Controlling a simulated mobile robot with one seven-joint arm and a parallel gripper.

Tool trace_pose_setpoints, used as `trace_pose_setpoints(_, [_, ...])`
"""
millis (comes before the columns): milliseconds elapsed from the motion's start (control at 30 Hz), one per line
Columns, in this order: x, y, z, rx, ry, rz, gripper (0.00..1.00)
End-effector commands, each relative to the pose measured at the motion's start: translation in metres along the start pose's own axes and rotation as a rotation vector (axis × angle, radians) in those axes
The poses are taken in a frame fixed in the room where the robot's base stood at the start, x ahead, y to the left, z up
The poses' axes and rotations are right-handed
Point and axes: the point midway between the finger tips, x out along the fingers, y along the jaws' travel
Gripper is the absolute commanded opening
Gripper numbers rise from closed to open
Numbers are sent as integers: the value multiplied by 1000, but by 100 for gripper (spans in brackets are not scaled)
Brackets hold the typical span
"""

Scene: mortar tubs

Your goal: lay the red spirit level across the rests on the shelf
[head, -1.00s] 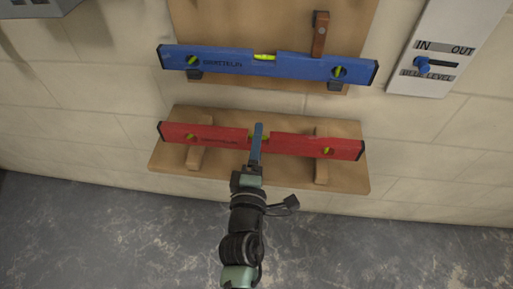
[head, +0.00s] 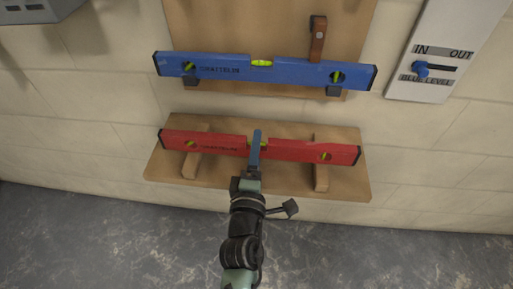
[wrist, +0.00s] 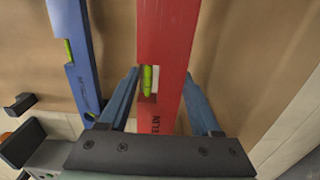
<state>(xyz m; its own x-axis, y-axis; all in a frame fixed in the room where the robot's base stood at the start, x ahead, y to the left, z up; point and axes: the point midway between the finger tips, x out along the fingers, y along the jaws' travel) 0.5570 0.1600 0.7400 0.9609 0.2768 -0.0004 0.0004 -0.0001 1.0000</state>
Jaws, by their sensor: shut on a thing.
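The red spirit level (head: 215,142) lies lengthwise over the wooden shelf (head: 350,186) in the head view, spanning both wooden rests, the left rest (head: 192,166) and the right rest (head: 321,178). Its ends stick out past the rests. I cannot tell whether its underside touches them. My gripper (head: 255,150) is shut on the level near its middle vial, with one blue finger seen from above. In the wrist view the red level (wrist: 167,40) runs between the two blue fingers, its green vial just ahead of my gripper (wrist: 162,100).
A blue level (head: 220,70) sits on dark brackets on the board above, and shows at left in the wrist view (wrist: 72,50). A leather strap (head: 317,40) hangs at its right. A panel with a blue knob (head: 420,69) is on the wall. Grey floor lies below.

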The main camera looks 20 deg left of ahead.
Motion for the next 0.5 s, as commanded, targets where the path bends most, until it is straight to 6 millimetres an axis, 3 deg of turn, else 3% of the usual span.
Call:
trace_pose_setpoints(167, [0, 2, 0, 0, 1, 5, 2])
trace_pose_setpoints(200, [0, 2, 0, 0, 1, 5, 72])
trace_pose_setpoints(367, [0, 2, 0, 0, 1, 4, 100])
trace_pose_setpoints(500, [0, 1, 0, 0, 0, 2, 100])
